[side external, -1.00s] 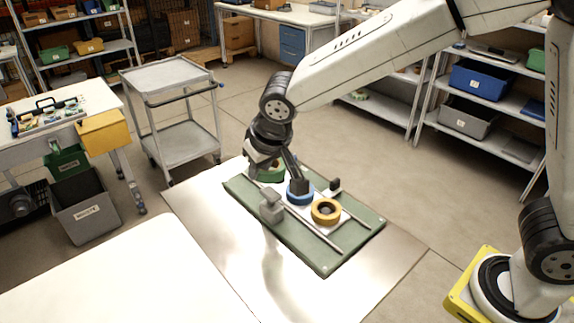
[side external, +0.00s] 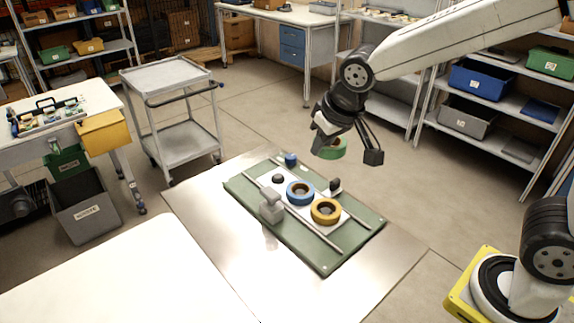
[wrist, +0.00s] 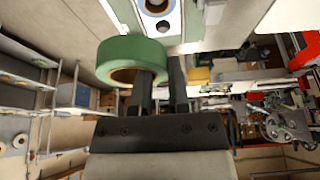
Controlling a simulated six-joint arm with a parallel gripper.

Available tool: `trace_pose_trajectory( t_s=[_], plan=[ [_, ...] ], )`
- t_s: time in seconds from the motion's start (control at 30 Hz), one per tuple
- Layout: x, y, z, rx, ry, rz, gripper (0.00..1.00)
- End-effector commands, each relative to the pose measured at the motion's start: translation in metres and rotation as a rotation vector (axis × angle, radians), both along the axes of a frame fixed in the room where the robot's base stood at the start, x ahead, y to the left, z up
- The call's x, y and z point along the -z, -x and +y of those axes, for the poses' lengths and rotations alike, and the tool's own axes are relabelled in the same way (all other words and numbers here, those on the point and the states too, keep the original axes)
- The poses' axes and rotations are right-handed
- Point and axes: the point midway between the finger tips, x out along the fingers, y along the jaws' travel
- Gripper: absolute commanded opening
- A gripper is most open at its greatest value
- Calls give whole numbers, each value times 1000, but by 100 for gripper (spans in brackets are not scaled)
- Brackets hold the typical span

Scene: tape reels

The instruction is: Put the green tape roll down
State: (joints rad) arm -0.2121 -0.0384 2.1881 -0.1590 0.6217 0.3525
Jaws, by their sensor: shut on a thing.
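The green tape roll (side external: 332,150) is held in the air by my gripper (side external: 347,150), above and behind the right side of the green board (side external: 318,262). In the wrist view the green tape roll (wrist: 131,57) hangs at the fingers (wrist: 160,85), with one finger through its hole. The gripper is shut on the roll's wall. A blue tape roll (side external: 300,192) and a yellow tape roll (side external: 326,211) lie on the white strip of the board. A dark round hub (side external: 278,179) stands bare on the strip, left of the blue roll.
A grey cart (side external: 170,80) stands behind left.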

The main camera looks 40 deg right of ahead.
Motion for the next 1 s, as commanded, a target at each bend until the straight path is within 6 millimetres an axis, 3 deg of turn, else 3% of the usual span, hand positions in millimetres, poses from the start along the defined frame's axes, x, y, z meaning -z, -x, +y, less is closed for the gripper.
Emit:
trace_pose_trajectory(
  t_s=[0.27, 0.87, 1.0],
  plan=[
    [9, -19, 3, 0, 1, 2, 0],
    [41, -90, 12, 0, 0, 1, 0],
    [57, -102, 14, 0, 0, 2, 0]
  ],
)
